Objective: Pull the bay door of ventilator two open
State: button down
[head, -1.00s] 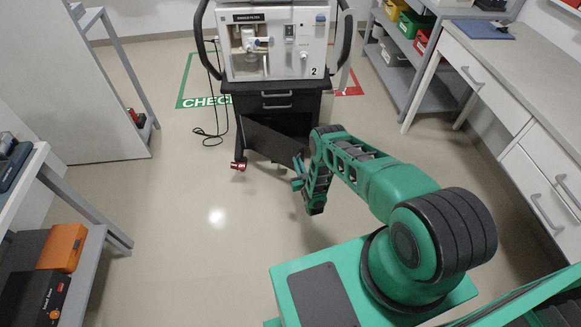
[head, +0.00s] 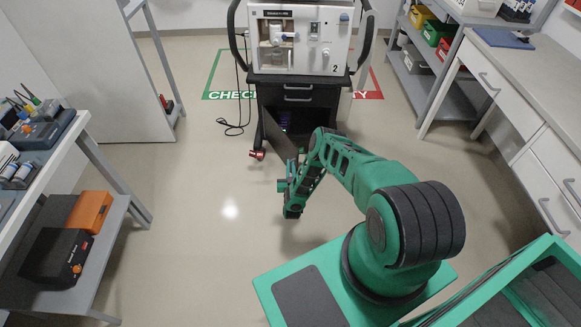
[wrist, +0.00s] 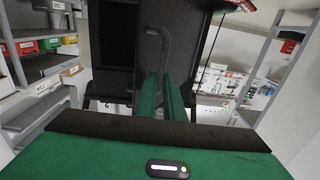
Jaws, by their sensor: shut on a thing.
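Ventilator two (head: 300,40) is a white unit marked "2" on a dark cart at the top middle of the head view. The dark bay door (head: 276,138) below its drawers is swung partly open, with the bay's dark inside showing beside it. In the wrist view the door (wrist: 190,50) is an upright dark panel with a bar handle (wrist: 165,45). My gripper (head: 290,185) is at the door's near edge; in the wrist view its green fingers (wrist: 165,95) are shut on the lower part of the handle. The exact contact is partly hidden by the fingers.
A red plug-like item (head: 257,154) is by the cart's left foot, and a black cable (head: 235,128) lies on the floor. A left bench (head: 85,215) holds tools and boxes. A counter with drawers (head: 520,110) stands right. Floor left of my gripper is clear.

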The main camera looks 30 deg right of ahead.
jog(key=shift+r, duration=0.2)
jog(key=c, duration=2)
grip_release()
jog(key=shift+c, duration=0.2)
jog(key=shift+o, duration=0.9)
jog(key=shift+s, duration=0.1)
jog(key=shift+f, duration=0.1)
jog(key=v, duration=1)
jog(key=shift+s+a, duration=0.25)
jog(key=shift+s, duration=0.05)
